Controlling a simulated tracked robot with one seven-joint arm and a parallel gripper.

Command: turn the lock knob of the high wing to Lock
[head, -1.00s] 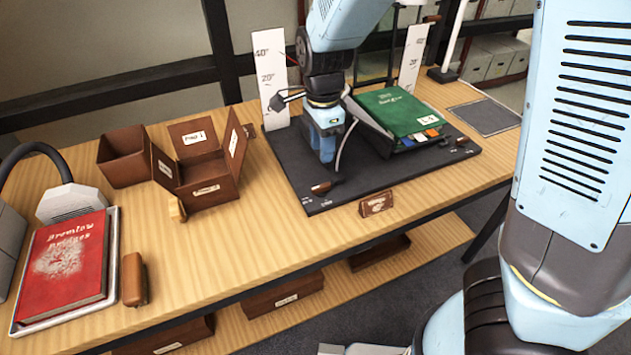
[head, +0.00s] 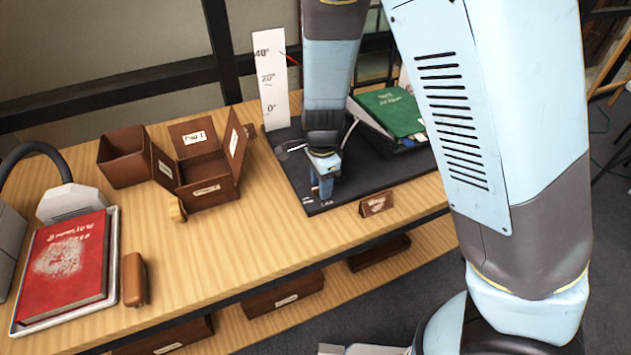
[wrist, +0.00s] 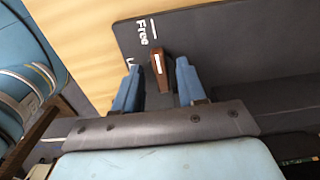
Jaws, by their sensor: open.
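A dark brown lock knob (wrist: 158,72) with a pale stripe stands on the cradle's dark base (head: 340,205). In the wrist view it sits between the two blue fingers of my gripper (wrist: 155,82), with gaps on both sides. The "Free" label (wrist: 148,31) is just beyond the knob; a second label, starting with "L", is partly hidden by the left finger. In the head view my gripper (head: 322,190) is low over the base's front left corner and hides the knob. The green book (head: 390,110) lies tilted on the cradle at the right, partly hidden by my arm.
An angle scale (head: 270,80) stands behind the base's left side. Open brown boxes (head: 205,175) are to the left, and a red book (head: 62,260) lies on a tray farther left. A small brown label block (head: 376,204) sits in front of the base.

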